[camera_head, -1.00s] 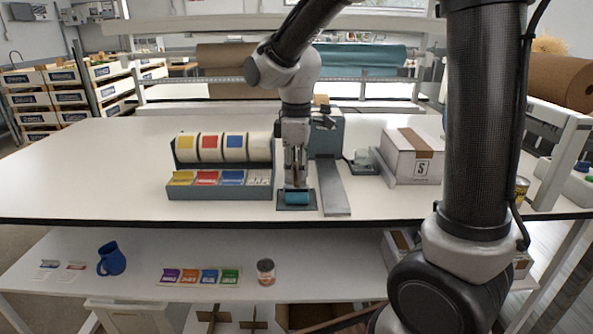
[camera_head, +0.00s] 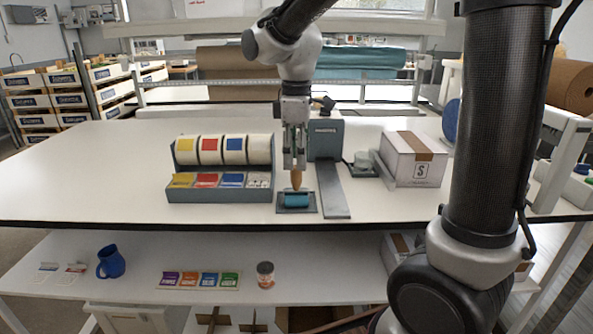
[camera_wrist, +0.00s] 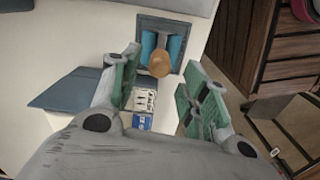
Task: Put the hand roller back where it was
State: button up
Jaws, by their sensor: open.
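The hand roller (camera_head: 297,199) has a blue cylinder and a wooden handle that points up. It sits on a small dark square pad (camera_head: 311,209) near the front edge of the white table. In the wrist view the roller (camera_wrist: 161,57) lies on the dark pad (camera_wrist: 185,27), beyond the fingertips. My gripper (camera_head: 295,164) is above the roller, pointing down. In the wrist view my gripper (camera_wrist: 157,88) has its two green-padded fingers spread wide, with nothing held between them.
A grey label dispenser (camera_head: 220,193) with several rolls stands left of the pad. A grey machine (camera_head: 325,140) with a flat plate (camera_head: 334,190) and a white carton (camera_head: 412,160) stand to the right. The table's left side is clear. A lower shelf holds a blue mug (camera_head: 111,261).

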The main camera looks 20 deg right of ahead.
notch_tip(320, 180, up, 7)
jog(key=s+d+f+m+t, duration=0.1)
jog(key=s+d+m+t, duration=0.1)
jog(key=s+d+m, duration=0.4)
jog(key=s+d+f+m+t, duration=0.2)
jog(key=s+d+m, duration=0.4)
jog(key=s+d, duration=0.3)
jog(key=s, duration=0.4)
jog(key=shift+f+m, duration=0.3)
jog(key=shift+m, duration=0.1)
